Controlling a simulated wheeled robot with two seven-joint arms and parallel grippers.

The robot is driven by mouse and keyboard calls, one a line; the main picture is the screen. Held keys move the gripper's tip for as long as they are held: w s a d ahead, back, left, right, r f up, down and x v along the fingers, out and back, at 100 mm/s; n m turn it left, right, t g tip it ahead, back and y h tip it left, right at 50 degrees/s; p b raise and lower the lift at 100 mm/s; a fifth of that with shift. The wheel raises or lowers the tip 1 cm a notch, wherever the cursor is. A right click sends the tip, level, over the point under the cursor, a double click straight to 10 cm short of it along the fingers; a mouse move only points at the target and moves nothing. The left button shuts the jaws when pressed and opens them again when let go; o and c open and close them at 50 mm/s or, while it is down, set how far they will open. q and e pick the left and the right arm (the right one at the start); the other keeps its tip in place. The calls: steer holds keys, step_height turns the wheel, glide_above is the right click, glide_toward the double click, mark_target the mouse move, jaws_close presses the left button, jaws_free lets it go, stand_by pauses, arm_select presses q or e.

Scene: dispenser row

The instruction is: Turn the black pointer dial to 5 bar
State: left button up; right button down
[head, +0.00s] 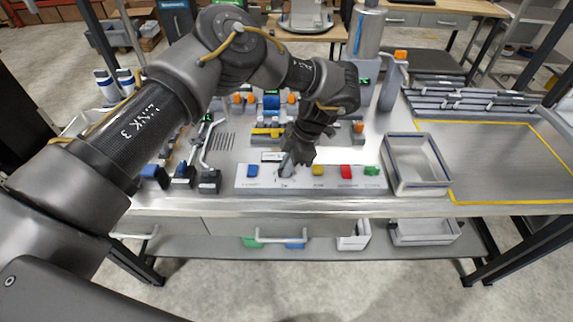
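A pale control panel (322,182) lies along the front of the steel bench. It carries a blue button (252,170), a yellow button (318,170), a red button (346,171) and a green button (371,171). My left gripper (287,168) points down at the panel between the blue and yellow buttons. Its fingers cover that spot, so I cannot make out the black pointer dial, its pointer or its scale. Whether the fingers are open or shut on something is too small to tell. My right gripper is not in view.
An open grey bin (417,186) stands right of the panel. A yellow-outlined area (495,170) farther right is clear. Black-based levers (209,181) stand to the left. A steel cylinder (366,35) rises behind. Small orange, blue and yellow parts sit behind my gripper.

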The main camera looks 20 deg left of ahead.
arm_select(q)
steer(key=o, duration=0.4)
steer(key=shift+r, duration=0.15)
steer(key=b+v, duration=0.1)
steer(key=v, duration=0.9)
steer(key=shift+d+r+b, duration=0.2)
steer(key=shift+b, duration=0.1)
